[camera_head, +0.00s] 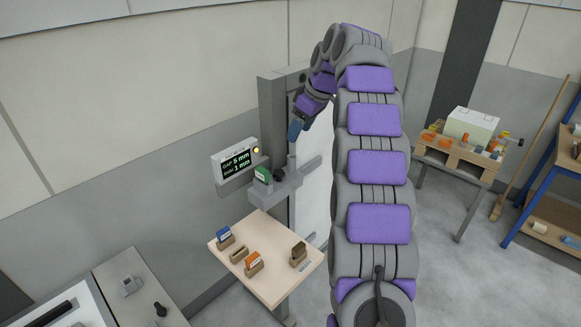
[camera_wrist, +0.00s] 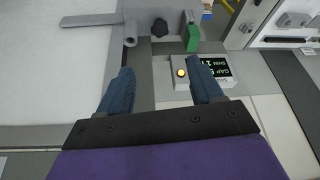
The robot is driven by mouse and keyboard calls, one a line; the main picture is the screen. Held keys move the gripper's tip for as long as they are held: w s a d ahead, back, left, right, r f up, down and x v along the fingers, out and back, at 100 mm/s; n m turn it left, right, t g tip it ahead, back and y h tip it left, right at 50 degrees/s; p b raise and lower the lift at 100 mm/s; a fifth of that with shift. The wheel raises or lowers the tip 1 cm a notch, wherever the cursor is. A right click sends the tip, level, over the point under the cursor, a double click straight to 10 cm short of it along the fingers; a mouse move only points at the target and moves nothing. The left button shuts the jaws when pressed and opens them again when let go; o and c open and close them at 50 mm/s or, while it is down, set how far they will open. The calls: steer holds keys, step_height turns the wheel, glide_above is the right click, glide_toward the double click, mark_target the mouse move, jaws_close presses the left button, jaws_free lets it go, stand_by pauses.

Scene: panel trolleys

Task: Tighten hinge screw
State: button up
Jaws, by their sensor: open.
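A dark lobed knob (camera_head: 279,174), likely the hinge screw, sits on a grey bracket (camera_head: 292,187) at the door post. It also shows in the wrist view (camera_wrist: 159,27), at the top. A green block (camera_head: 263,174) stands beside it and shows in the wrist view (camera_wrist: 192,38). A grey hinge cylinder (camera_wrist: 130,34) is on the knob's other side. The display (camera_head: 236,164) reads gap 5 mm, shim 1 mm, with a yellow lamp (camera_head: 256,150). My gripper (camera_head: 294,131) is open and empty above the bracket. Its blue fingers are apart in the wrist view (camera_wrist: 161,67), short of the knob.
A small table (camera_head: 271,232) below holds a blue block (camera_head: 224,234), an orange block (camera_head: 253,260), a brown block (camera_head: 298,251) and an empty holder (camera_head: 239,253). A grey post (camera_head: 275,115) stands behind my gripper. A cluttered stand (camera_head: 460,160) is at right. Open floor lies between.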

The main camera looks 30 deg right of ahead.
mark_target(279, 171)
steer(key=b+x, duration=0.2)
steer(key=x, duration=1.5)
steer(key=shift+w+f, duration=0.1)
steer(key=shift+w, duration=0.15)
steer(key=shift+c, duration=0.3)
steer(key=c, duration=1)
